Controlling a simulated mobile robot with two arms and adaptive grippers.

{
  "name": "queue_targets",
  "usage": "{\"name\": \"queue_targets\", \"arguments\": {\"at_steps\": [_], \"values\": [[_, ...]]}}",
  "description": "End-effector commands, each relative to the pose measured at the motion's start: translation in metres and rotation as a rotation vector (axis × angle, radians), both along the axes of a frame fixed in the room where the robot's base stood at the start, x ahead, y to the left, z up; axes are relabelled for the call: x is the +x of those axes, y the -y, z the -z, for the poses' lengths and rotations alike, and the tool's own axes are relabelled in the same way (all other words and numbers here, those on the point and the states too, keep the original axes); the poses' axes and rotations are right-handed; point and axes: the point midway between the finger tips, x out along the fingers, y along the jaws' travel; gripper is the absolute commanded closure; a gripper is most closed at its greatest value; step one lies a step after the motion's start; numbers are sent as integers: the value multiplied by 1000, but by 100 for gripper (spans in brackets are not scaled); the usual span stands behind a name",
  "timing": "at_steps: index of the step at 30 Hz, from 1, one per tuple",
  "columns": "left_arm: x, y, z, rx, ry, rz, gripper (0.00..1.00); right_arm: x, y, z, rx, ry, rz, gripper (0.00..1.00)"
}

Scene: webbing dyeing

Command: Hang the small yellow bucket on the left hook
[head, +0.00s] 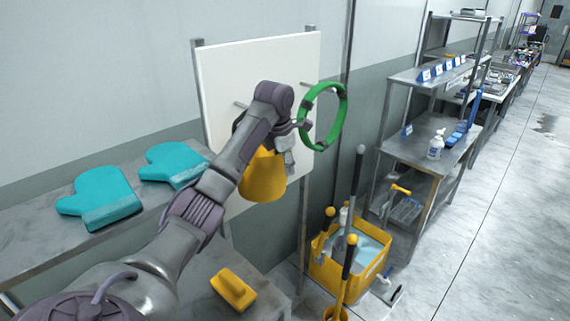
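The small yellow bucket (264,180) is off the bench, in front of the white board (225,75). My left forearm and wrist cover its upper part. A dark curved piece beside the wrist may be its handle. The left hook (240,104) sticks out of the board just above; whether the handle is over it cannot be told. My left gripper (290,150) is at the bucket's upper right side, close against it in the picture. Its finger opening and any grip are unclear. My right gripper is out of view.
A green ring (343,110) hangs at the right hook (306,86), close beside my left gripper. A yellow bin (335,278) with upright tools stands on the floor. Shelves (425,150) stand at right.

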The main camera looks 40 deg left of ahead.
Motion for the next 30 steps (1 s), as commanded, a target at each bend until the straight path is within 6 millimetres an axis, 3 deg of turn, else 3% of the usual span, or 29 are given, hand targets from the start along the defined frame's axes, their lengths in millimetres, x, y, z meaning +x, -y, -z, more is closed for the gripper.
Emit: {"name": "queue_targets", "arguments": {"at_steps": [7, 20, 30], "values": [[-2, 1, -10, -1, 2, 1, 65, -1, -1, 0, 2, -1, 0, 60], [-17, 2, -70, 5, 4, 0, 65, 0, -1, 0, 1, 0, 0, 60], [-19, 4, -78, 0, 0, 0, 65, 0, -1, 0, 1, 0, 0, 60]]}}
